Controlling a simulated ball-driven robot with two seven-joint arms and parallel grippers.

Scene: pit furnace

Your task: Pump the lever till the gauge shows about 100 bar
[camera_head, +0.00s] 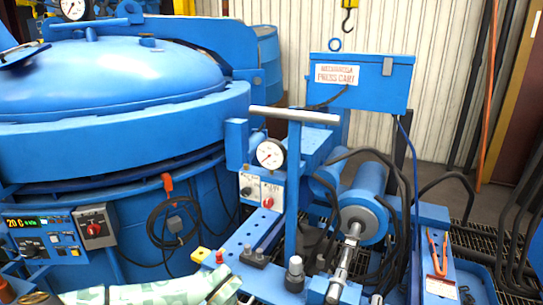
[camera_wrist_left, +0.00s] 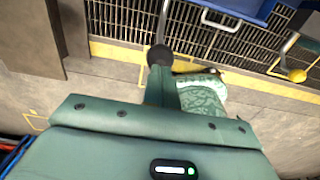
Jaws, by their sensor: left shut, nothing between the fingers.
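The pressure gauge (camera_head: 270,153) is a round white dial on the blue press cart in the head view. Its needle is too small to read in bar. A blue upright post (camera_head: 292,190) with a grey crossbar (camera_head: 294,115) on top stands just right of the gauge. A bright metal rod (camera_head: 343,262) slants down in front of a blue cylinder (camera_head: 365,205). I cannot tell for certain which of these is the pump lever. Neither gripper's fingers show in the head view or the left wrist view.
The domed blue furnace (camera_head: 110,75) fills the left. A control panel (camera_head: 40,235) is on its front. A labelled blue box (camera_head: 360,80) stands behind the cylinder. Black hoses (camera_head: 405,190) loop at the right. Orange-handled pliers (camera_head: 437,255) lie on a blue plate.

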